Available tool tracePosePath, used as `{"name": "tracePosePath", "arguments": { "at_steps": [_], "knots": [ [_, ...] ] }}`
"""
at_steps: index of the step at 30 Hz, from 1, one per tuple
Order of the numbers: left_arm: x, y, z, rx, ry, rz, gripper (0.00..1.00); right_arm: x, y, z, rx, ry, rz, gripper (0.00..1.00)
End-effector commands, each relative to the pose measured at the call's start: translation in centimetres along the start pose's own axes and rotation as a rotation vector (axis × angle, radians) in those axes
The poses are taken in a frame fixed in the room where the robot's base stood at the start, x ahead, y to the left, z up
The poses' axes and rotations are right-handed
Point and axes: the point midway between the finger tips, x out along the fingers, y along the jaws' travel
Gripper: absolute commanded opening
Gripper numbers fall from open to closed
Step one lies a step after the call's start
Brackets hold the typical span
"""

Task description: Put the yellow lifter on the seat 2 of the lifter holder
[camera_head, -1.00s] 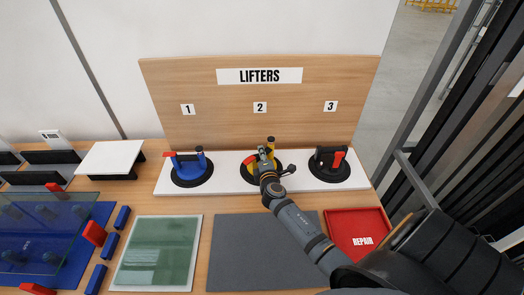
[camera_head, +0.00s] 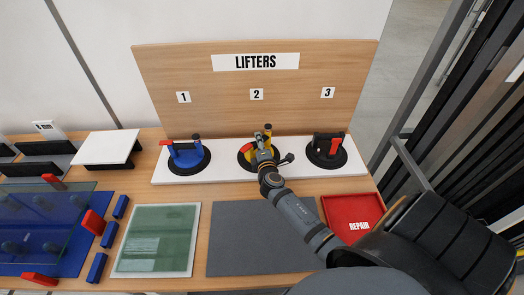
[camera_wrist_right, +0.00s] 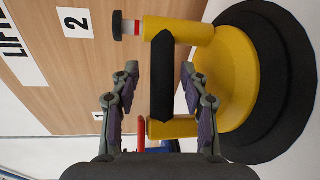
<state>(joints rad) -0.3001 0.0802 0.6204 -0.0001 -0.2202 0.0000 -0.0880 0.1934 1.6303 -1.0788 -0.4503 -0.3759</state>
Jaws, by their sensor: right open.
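The yellow lifter (camera_head: 247,158) stands on the white lifter holder (camera_head: 222,163) below the number 2 label (camera_head: 257,94). In the right wrist view, its yellow body (camera_wrist_right: 236,75), black suction pad and black handle (camera_wrist_right: 162,75) show up close. My right gripper (camera_wrist_right: 160,70) is open, with one finger on each side of the handle and a visible gap at each side. In the head view, my right gripper (camera_head: 264,156) partly hides the lifter. My left gripper is not in view.
A blue lifter (camera_head: 186,157) stands at seat 1 and a black lifter with a red lever (camera_head: 326,150) at seat 3, close on either side. A wooden backboard (camera_head: 200,75) rises behind. A grey mat (camera_head: 240,240), green glass pane (camera_head: 155,240) and red repair tray (camera_head: 350,217) lie in front.

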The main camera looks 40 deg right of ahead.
Motion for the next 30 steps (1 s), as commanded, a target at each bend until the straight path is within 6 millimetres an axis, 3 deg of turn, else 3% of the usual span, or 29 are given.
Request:
{"name": "tracePosePath", "arguments": {
  "at_steps": [6,13,18,30],
  "knots": [
    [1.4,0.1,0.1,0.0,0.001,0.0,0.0,-5.5,-0.5,-0.1,0.001,0.002,-0.002,0.45],
    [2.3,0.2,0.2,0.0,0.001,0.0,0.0,-9.7,-0.4,-0.1,0.001,0.001,-0.003,0.45],
    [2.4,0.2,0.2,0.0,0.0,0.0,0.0,-10.6,-0.1,0.0,-0.001,0.0,-0.001,0.45],
    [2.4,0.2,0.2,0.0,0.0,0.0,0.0,-10.6,-0.1,0.0,-0.001,0.0,-0.001,0.45]
  ]
}}
